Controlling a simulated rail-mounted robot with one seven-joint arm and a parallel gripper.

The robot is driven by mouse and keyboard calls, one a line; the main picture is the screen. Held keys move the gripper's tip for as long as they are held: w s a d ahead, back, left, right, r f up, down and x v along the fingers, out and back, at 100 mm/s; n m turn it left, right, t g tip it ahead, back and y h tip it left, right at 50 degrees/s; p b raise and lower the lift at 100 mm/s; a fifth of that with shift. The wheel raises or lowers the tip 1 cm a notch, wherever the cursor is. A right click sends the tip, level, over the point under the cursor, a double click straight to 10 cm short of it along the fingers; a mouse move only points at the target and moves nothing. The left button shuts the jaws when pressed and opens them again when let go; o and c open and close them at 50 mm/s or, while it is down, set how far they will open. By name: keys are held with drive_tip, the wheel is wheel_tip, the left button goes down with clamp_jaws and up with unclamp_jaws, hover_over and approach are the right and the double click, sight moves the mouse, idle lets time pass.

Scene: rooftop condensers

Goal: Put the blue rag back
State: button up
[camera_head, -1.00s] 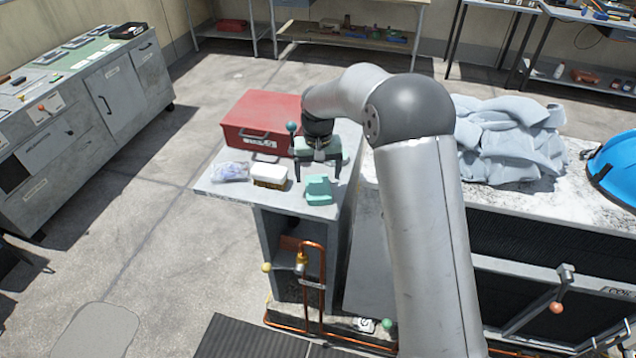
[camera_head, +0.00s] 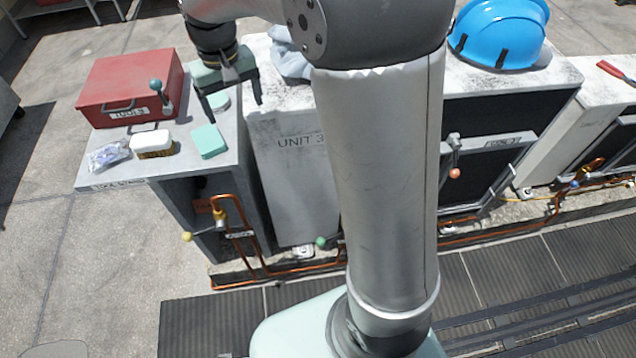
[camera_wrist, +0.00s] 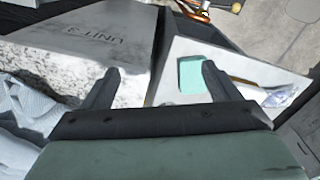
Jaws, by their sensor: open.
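A crumpled pale blue cloth, the only rag-like thing in view, lies on top of the white unit marked UNIT 3. In the head view only a small part of the cloth (camera_head: 288,62) shows; my arm hides the rest. In the wrist view the cloth (camera_wrist: 28,108) is at the left edge. My gripper (camera_head: 232,106) is open and empty, above the right side of the grey side table (camera_head: 170,170), near the gap beside UNIT 3. In the wrist view its fingers (camera_wrist: 160,72) are apart, with nothing held between them.
The side table holds a red tool box (camera_head: 130,85), a white-topped amber container (camera_head: 153,145), a clear plastic bag (camera_head: 108,156) and a teal block (camera_head: 208,141). A blue hard hat (camera_head: 500,32) sits on the white unit, right of my arm. Copper pipes (camera_head: 240,262) run below.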

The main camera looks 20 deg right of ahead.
drive_tip(key=s+d+f, duration=0.1)
drive_tip(key=s+d, duration=0.2)
drive_tip(key=s, duration=0.5)
drive_tip(key=s+d+f+m, duration=0.1)
drive_tip(key=s+d, duration=0.2)
drive_tip(key=s, duration=0.5)
drive_tip(key=s+d+f, duration=0.2)
drive_tip(key=s+d, duration=0.1)
drive_tip(key=s, duration=0.5)
